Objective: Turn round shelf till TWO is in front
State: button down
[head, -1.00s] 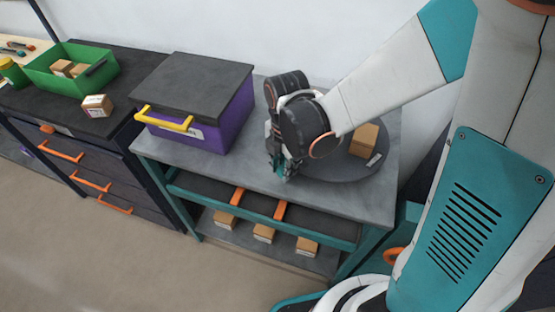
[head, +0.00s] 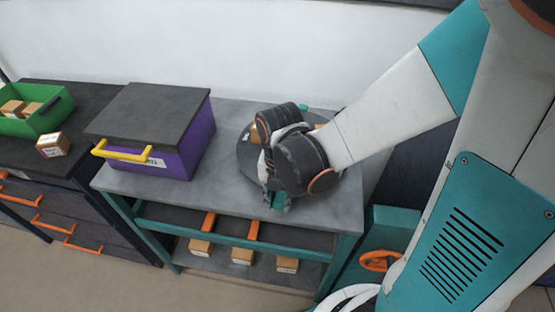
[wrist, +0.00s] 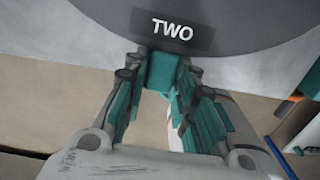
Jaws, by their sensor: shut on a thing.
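The round shelf (head: 246,162) is a grey turntable on the grey table. My gripper (head: 276,201) is at its front edge, and my wrist hides much of the disc. In the wrist view a dark label reading TWO (wrist: 172,30) sits on the disc's rim (wrist: 240,28). A teal tab (wrist: 162,72) sticks out just below that label. My gripper (wrist: 160,76) is shut on this tab, one finger on each side. A brown box (head: 254,131) on the disc shows partly behind my wrist. Another teal tab (head: 303,107) shows at the back.
A purple box (head: 185,150) with a dark lid and yellow handle stands left on the table. Further left are a green bin (head: 35,122) and a small carton (head: 53,144). Small cartons (head: 242,256) lie on the lower shelf. The wall is close behind.

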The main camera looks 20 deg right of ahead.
jog(key=shift+s+d, duration=0.2)
jog(key=shift+d, duration=0.15)
dwell(0.3)
jog(key=c, duration=1.3)
grip_release()
jog(key=shift+r, duration=0.15)
notch_tip(320, 180, up, 12)
jog(key=shift+f, duration=0.15)
